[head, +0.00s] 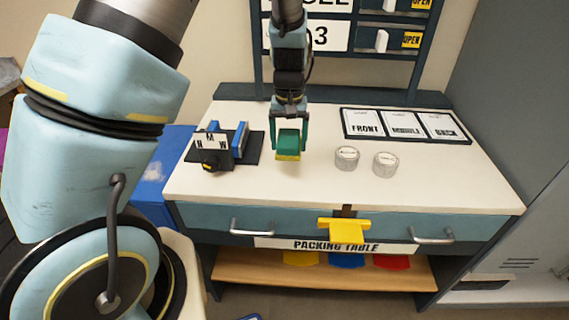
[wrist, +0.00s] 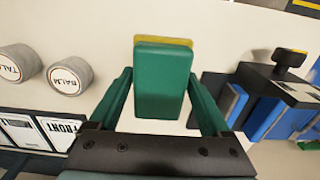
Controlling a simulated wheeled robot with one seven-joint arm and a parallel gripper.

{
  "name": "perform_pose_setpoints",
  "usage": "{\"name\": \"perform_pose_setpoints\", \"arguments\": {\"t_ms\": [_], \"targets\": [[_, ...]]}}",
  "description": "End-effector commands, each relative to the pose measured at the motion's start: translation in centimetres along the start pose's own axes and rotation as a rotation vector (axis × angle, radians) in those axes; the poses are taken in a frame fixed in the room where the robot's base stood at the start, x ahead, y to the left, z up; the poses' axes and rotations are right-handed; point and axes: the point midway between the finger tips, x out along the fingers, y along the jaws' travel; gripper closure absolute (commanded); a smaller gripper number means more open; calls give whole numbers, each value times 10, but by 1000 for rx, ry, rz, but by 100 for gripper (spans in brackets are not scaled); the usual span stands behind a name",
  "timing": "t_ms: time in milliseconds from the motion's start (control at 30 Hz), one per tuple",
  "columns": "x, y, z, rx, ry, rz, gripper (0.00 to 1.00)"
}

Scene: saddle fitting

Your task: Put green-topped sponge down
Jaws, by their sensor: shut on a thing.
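The green-topped sponge (head: 288,146) is green above with a yellow layer below. It is between the fingers of my gripper (head: 289,140), which is shut on it above the left-middle of the white packing table (head: 310,185). The sponge also shows in the wrist view (wrist: 161,85), between the two green fingers (wrist: 160,105). In the head view it appears raised over the tabletop, with a faint shadow beneath; the exact gap is hard to tell.
A dark fixture with blue blocks (head: 240,140) stands just left of the sponge. Two round tins, (head: 346,158) and (head: 385,163), stand to the right. A dark tray with FRONT, MIDDLE and BACK cards (head: 405,125) lies at the back right. The front middle of the tabletop is clear.

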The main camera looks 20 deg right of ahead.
Motion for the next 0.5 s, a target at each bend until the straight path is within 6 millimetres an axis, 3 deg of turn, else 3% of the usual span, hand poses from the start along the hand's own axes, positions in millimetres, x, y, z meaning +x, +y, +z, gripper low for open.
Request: {"name": "perform_pose_setpoints", "arguments": {"t_ms": [133, 500], "targets": [[26, -2, 1, -1, -5, -3, 88], [70, -1, 0, -1, -3, -2, 88]]}}
